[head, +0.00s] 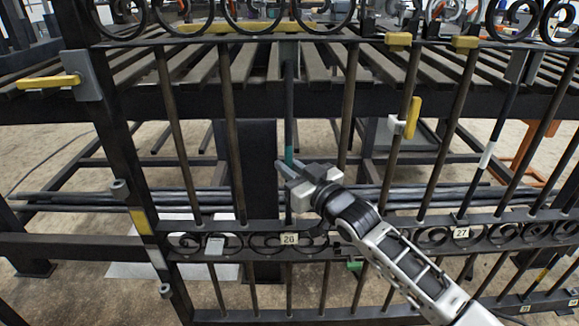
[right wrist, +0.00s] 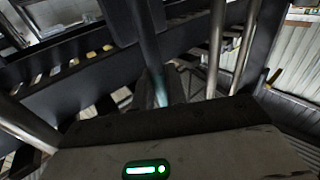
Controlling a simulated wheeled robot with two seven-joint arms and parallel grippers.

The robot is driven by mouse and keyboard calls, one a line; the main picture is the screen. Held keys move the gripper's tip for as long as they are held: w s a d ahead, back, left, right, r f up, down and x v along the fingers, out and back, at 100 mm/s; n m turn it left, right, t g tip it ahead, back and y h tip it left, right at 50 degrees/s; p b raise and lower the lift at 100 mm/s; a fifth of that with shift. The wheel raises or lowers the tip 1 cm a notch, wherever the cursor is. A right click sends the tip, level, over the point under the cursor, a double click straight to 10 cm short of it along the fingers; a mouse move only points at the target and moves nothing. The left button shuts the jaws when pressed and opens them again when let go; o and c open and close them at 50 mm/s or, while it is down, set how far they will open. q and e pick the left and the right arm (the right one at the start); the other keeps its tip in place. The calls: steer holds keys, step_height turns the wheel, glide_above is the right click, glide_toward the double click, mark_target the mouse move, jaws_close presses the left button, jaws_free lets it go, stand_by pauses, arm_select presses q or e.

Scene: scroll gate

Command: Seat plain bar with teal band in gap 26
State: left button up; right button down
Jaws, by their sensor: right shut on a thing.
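A dark bar with a teal band (head: 289,110) stands upright in the gate, above the plate that reads like 26 (head: 289,239). Its top meets the upper rail. The teal band shows just above my right gripper (head: 283,166), which is shut on the bar low down. In the right wrist view the bar (right wrist: 146,40) runs down to the teal band (right wrist: 161,88), behind the gripper body. My left gripper is not in view.
Brown fixed bars (head: 232,130) stand on both sides. A dark bar with a white band (head: 487,155) stands above plate 27 (head: 461,233). Yellow latches (head: 412,117) and scrolls edge the gate. A slatted bench (head: 330,70) is behind it.

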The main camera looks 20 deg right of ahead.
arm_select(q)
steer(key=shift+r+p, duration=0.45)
arm_select(e)
steer(key=shift+w+d+f, duration=0.2)
steer(key=shift+w+f, duration=0.05)
steer(key=shift+w, duration=0.2)
